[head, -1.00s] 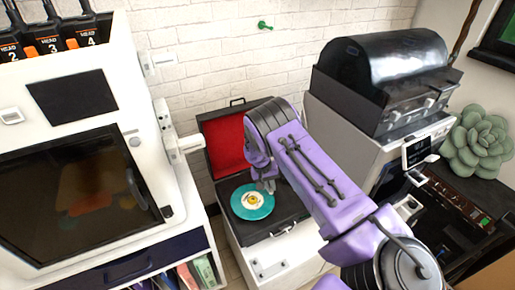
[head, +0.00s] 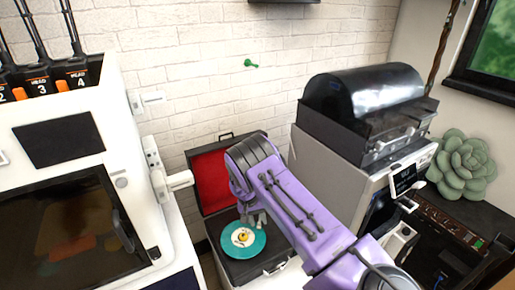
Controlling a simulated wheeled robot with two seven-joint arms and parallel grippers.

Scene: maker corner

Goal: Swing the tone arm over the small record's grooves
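The small record (head: 231,248) is teal with a pale label and lies flat in an open black suitcase record player (head: 272,262) with a red-lined lid. My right gripper (head: 252,219) reaches down over the record's upper right edge from my purple arm. Its fingers are small and partly hidden by the wrist, so I cannot tell their opening or whether they touch anything. The tone arm cannot be made out; my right arm covers that side of the player. My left gripper is not in view.
A large white machine (head: 60,185) with a dark window stands close on the left. A grey machine with a black domed hood (head: 365,95) stands on the right. A succulent (head: 462,165) sits behind the dark counter. A white brick wall closes the back.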

